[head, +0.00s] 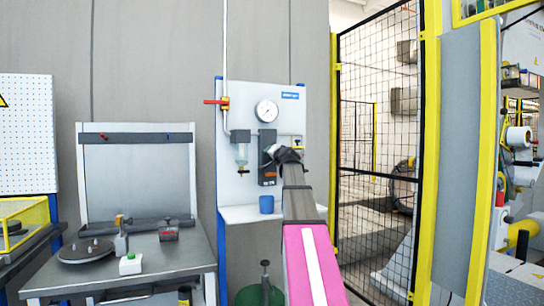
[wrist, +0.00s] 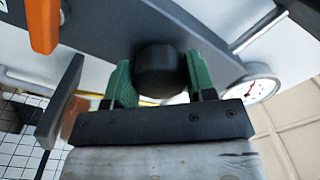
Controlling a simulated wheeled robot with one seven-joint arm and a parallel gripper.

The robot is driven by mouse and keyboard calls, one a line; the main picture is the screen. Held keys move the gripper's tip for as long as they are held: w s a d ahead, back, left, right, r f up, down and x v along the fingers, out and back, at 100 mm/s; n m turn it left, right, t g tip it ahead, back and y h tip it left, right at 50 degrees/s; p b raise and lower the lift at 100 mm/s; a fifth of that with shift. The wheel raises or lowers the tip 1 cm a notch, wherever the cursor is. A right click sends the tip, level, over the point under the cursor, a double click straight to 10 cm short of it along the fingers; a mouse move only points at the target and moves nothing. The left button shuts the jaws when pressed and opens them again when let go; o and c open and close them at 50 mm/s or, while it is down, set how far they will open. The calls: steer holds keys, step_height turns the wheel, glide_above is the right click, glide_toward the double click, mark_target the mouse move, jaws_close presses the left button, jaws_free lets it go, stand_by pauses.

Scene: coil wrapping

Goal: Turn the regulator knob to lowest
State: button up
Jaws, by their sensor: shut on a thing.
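The black regulator knob (wrist: 161,66) sits between the two green fingertips of my gripper (wrist: 160,82) in the wrist view, with a pad against each side. My gripper is shut on it. In the head view my gripper (head: 284,154) is at the wall panel (head: 229,189), just above the dark regulator body (head: 268,179), and the arm hides much of the knob there. The round white pressure gauge (head: 267,110) is above the regulator. It also shows at the right in the wrist view (wrist: 264,83); its reading is too small to tell.
A red valve lever (head: 214,101) and a clear filter bowl (head: 241,153) are left of the regulator. A blue cup (head: 266,204) stands on the panel's shelf. A workbench (head: 150,258) is at the left, and a black mesh fence (head: 376,120) is at the right.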

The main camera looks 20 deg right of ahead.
steer(key=n, duration=0.3)
steer(key=shift+n, duration=2.3)
steer(key=o, duration=0.9)
steer(key=shift+s, duration=0.1)
steer(key=s, duration=1)
steer(key=shift+s+d, duration=0.3)
steer(key=shift+d, duration=0.05)
